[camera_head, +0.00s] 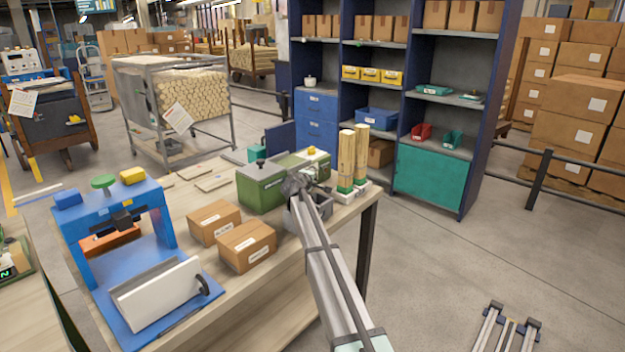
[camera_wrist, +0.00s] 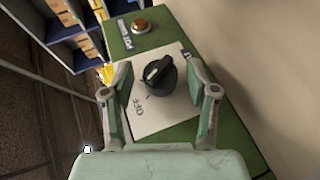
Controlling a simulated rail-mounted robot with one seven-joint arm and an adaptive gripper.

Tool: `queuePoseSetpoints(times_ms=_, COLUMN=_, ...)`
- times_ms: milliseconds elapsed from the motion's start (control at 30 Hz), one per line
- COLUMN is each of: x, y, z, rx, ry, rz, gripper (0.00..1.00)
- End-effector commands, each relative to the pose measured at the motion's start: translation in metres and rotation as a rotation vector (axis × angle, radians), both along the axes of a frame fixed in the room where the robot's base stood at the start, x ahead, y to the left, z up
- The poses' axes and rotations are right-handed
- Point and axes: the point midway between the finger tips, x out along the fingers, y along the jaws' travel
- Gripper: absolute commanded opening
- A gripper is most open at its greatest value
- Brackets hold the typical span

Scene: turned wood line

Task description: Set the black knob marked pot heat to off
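The black knob (camera_wrist: 157,76) sits on a pale plate (camera_wrist: 172,112) on a green box in the wrist view. Its raised grip bar lies slanted, from lower left to upper right. I cannot tell for sure which end of the bar is the pointer. My gripper (camera_wrist: 159,95) is open, with one finger on each side of the knob and apart from it. In the head view my gripper (camera_head: 297,186) is at the green box (camera_head: 262,187), and the knob cannot be made out.
An orange button (camera_wrist: 141,26) and a label are farther along the green box. Two wooden posts (camera_head: 346,160) stand close to the right of my gripper. Small cartons (camera_head: 247,246) and a blue press frame (camera_head: 120,215) stand on the bench at the left.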

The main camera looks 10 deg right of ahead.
Motion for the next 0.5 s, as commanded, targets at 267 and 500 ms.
queuePoseSetpoints(times_ms=267, x=-0.001, y=0.000, z=0.000, rx=0.001, ry=-0.001, rz=0.001, gripper=0.61)
queuePoseSetpoints(times_ms=500, x=-0.013, y=0.005, z=0.005, rx=0.001, ry=-0.001, rz=0.001, gripper=0.61)
